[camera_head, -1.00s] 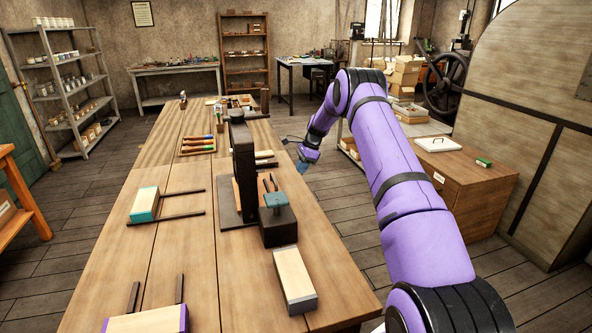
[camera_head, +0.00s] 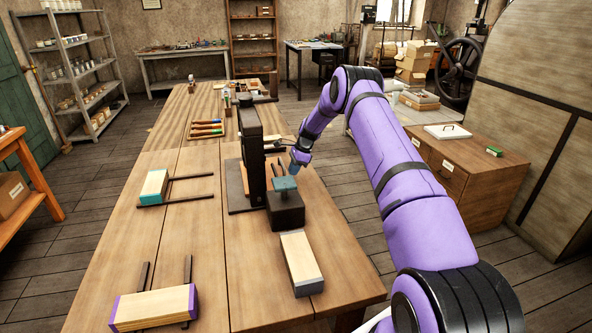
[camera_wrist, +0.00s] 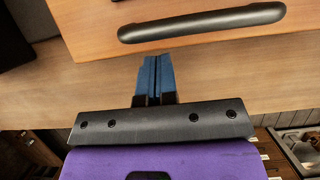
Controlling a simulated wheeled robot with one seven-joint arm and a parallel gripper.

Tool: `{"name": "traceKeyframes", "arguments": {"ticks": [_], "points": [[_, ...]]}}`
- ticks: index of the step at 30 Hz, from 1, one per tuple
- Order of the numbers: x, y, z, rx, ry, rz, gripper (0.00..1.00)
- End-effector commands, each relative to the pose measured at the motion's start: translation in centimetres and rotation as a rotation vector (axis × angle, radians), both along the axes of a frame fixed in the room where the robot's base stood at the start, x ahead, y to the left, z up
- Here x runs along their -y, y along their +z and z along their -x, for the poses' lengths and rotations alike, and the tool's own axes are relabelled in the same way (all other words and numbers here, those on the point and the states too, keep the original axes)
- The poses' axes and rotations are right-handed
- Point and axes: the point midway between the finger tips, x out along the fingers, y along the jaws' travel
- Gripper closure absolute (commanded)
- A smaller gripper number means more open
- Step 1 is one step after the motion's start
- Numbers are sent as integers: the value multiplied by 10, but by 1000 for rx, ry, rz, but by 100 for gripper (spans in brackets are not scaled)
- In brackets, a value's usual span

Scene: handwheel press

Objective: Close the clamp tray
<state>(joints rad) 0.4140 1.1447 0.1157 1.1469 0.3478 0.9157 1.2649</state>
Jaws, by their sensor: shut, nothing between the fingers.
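In the head view my gripper (camera_head: 297,160) is beside the right side of the dark press (camera_head: 252,160), over the bench's right part. In the wrist view my gripper's blue fingers (camera_wrist: 155,78) are together with nothing between them. A wooden panel with a dark bar handle (camera_wrist: 200,24) lies just beyond the fingertips, with a visible gap to the handle. I cannot tell for sure whether this is the clamp tray. A dark block with a teal top (camera_head: 285,184) stands at the press's front.
On the bench (camera_head: 200,265) are a teal-ended block (camera_head: 154,186) with rails, a purple-ended block (camera_head: 153,306) with rails, and a grey-ended block (camera_head: 300,260). Orange-handled tools (camera_head: 207,128) lie farther back. A cabinet (camera_head: 470,180) stands to the right.

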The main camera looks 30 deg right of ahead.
Motion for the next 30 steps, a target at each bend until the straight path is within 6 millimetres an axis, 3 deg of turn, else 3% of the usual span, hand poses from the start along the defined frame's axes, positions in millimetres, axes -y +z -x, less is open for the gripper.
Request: {"name": "traceKeyframes", "arguments": {"ticks": [7,16,30], "points": [[-7,0,-2,0,2,0,100],[-48,0,-13,-1,3,0,100],[-41,0,-10,0,0,0,100]]}}
